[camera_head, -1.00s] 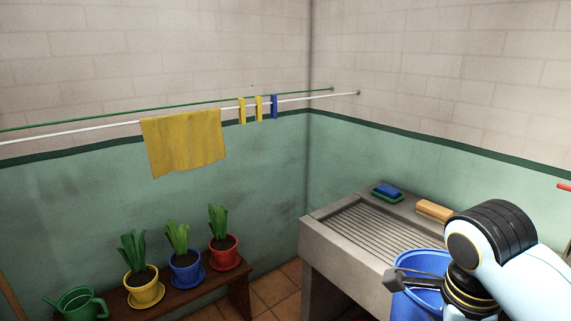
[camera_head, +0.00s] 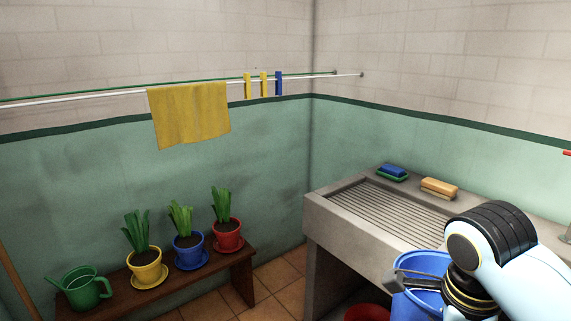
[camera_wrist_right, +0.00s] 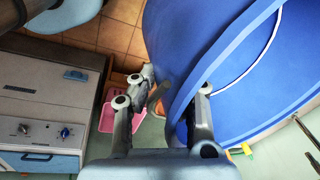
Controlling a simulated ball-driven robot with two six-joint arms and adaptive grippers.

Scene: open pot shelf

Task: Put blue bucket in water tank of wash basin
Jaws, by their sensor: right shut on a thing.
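The blue bucket (camera_head: 412,306) is at the lower right of the head view, partly cut off by the bottom edge. My right gripper (camera_head: 402,277) is shut on its rim. In the right wrist view the bucket (camera_wrist_right: 240,75) fills the right side, and the gripper's fingers (camera_wrist_right: 178,92) pinch its wall. The stone wash basin (camera_head: 348,236) stands behind the bucket, with its ribbed washboard showing. The bucket is in front of the basin's front edge. The basin's water tank is hidden behind my arm or out of frame. My left gripper is not in view.
A blue sponge (camera_head: 394,170) and a tan brush or soap (camera_head: 440,187) lie on the basin's back ledge. A red container (camera_head: 367,313) is on the floor below. A bench (camera_head: 240,265) with potted plants stands left. A white washing machine (camera_wrist_right: 45,115) shows in the wrist view.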

